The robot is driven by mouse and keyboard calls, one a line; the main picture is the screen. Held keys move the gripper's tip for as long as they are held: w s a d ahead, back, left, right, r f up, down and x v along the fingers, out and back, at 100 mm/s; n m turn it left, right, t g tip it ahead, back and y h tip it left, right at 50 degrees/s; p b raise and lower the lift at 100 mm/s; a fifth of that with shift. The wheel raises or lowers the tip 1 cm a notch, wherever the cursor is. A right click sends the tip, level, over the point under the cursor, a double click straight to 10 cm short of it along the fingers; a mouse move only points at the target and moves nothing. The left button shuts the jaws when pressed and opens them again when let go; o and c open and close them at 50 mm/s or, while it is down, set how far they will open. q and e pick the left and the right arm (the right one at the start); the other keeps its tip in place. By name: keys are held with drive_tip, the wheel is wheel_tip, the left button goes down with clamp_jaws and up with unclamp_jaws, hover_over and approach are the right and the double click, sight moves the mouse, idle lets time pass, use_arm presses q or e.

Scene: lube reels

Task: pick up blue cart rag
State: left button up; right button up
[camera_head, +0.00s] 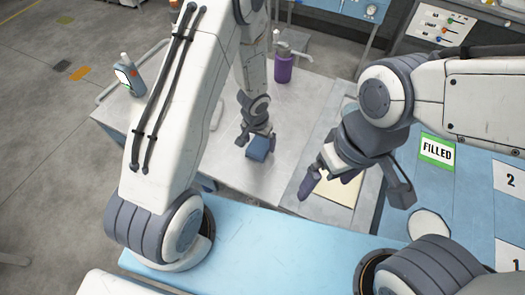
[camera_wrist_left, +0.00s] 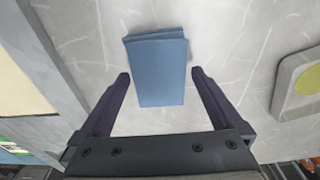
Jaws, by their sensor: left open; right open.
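The blue cart rag (camera_wrist_left: 158,72) is a folded flat rectangle lying on the grey cart top in the left wrist view. In the head view it shows as a small blue patch (camera_head: 259,152) under my left gripper (camera_head: 259,141). My left gripper is open. In the wrist view its two fingertips (camera_wrist_left: 160,75) stand on either side of the rag's near part, apart from it. Height above the cart is hard to tell. My right gripper (camera_head: 355,188) is open and empty over the cart's right part.
A purple bottle (camera_head: 283,67) stands at the cart's back, and a grey-blue bottle (camera_head: 130,75) at its left. A cream sheet (camera_head: 345,190) lies under my right gripper. Cart top around the rag is clear.

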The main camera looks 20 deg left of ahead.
sight(260, 145)
use_arm(q)
drive_tip(key=shift+f, duration=0.1)
drive_tip(key=shift+c, duration=0.3)
drive_tip(key=c, duration=1.1)
wheel_tip(260, 145, up, 10)
drive_tip(key=p, duration=1)
wheel_tip(260, 145, down, 10)
drive_tip(key=b, duration=1)
